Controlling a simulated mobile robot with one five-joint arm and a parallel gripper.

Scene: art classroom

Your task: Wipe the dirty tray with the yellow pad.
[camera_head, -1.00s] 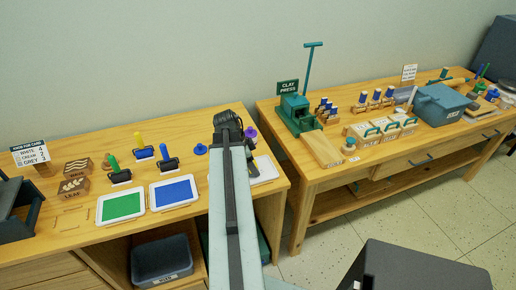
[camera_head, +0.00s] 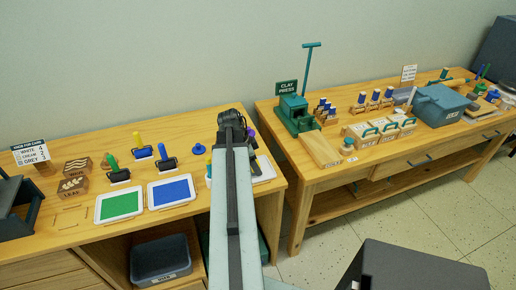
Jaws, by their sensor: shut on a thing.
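My arm rises through the middle of the view to a dark joint over the left table. My gripper's fingers are hidden behind it, and so is anything they hold. A pale tray (camera_head: 265,169) shows partly to the right of my arm, its left side covered. I cannot tell whether it is dirty. Left of the arm are a white-rimmed tray with a green face (camera_head: 120,204) and one with a blue face (camera_head: 171,191). No yellow pad can be made out; a small yellow-topped thing (camera_head: 208,163) peeks out at the arm's left edge, too covered to name.
Rollers with green, yellow and blue handles (camera_head: 165,156) stand behind the trays, near a blue knob (camera_head: 199,149). Stamp blocks (camera_head: 73,186) and a black rack (camera_head: 15,210) are at left. A clay press (camera_head: 294,110) stands on the right table, across a gap.

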